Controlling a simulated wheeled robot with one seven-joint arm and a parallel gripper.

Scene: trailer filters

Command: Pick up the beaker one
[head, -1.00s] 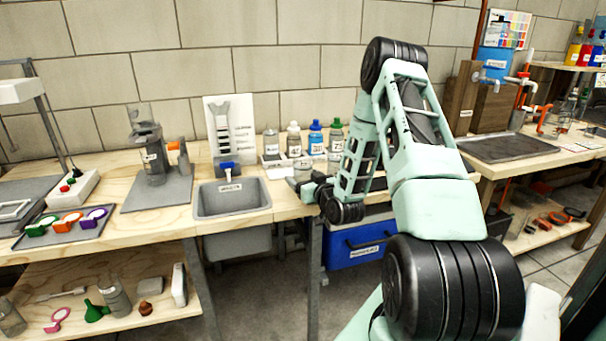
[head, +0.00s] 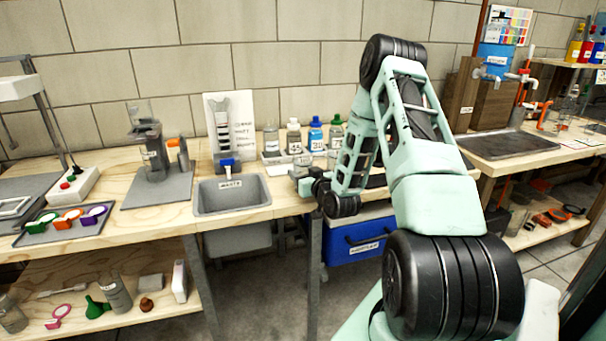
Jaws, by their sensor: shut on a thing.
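My gripper (head: 305,184) is small in the head view, at the bench edge just right of the grey sink. It is shut on a clear glass beaker (head: 302,165), which looks upright in front of the row of bottles. The fingers are partly hidden behind my own wrist. I cannot read a label on the beaker or tell whether its base is clear of the bench.
The grey waste sink (head: 231,208) is left of my gripper. Bottles with white (head: 294,137), blue (head: 315,133) and green caps stand behind it. A blue box (head: 358,240) is below the bench. More glassware (head: 116,293) is on the lower left shelf.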

